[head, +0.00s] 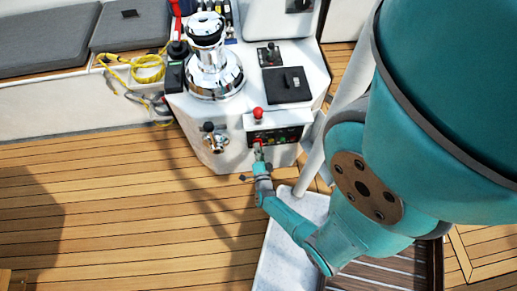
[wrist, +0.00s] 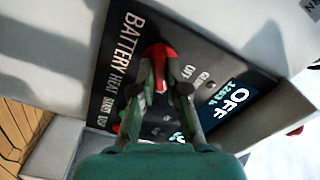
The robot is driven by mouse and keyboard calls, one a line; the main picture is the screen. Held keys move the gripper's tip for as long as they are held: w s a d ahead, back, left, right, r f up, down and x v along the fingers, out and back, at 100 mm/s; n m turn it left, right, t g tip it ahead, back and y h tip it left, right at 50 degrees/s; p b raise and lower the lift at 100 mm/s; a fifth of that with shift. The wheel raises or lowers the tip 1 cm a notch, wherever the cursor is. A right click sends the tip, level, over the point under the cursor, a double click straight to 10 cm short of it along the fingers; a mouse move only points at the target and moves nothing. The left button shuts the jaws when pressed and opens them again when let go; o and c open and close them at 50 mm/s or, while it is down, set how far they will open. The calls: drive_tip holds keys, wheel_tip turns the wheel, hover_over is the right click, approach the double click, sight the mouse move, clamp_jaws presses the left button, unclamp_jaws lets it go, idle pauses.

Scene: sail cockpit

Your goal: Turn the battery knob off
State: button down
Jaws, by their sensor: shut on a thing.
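The battery knob (wrist: 160,60) is red and sits on a dark panel (wrist: 205,55) lettered "BATTERY" in the wrist view. In the head view my gripper (head: 258,150) reaches the front of the white console (head: 195,125) at the panel (head: 285,136). The fingers hide part of the panel and its smaller lettering.
A chrome fitting (head: 214,137) is left of the panel. Yellow rope (head: 148,68) lies by the grey cushions. The wooden deck (head: 110,200) at left is clear.

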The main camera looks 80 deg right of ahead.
drive_tip(key=n, duration=1.2)
drive_tip(key=shift+f+n, duration=0.1)
drive_tip(key=shift+n, duration=0.2)
idle(0.4)
drive_tip(key=c, duration=1.2)
unclamp_jaws()
drive_tip(key=shift+v, duration=6)
